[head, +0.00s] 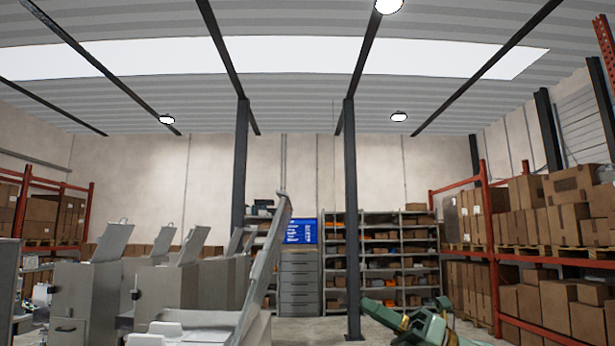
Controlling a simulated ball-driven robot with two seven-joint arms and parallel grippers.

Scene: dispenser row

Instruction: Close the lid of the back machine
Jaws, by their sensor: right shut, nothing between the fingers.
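Several grey box-shaped machines stand in a row at the lower left of the head view, and their lids are raised. One machine (85,295) at the left has a tilted lid (112,241). Farther along, a lid (193,245) and a smaller lid (235,241) also stand up. A long lid (264,262), seen nearly edge-on, rises in front of the row at the center. I cannot tell for sure which one is the back machine. My right gripper (384,314), green, is low at the right of center, shut and empty, apart from the machines. My left gripper is not in view.
Dark posts (352,220) stand behind the machines. Shelves (400,250) and a grey drawer cabinet (299,285) line the back wall. An orange rack (492,250) with cardboard boxes stands at the right. Some floor (335,329) is clear left of my right gripper.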

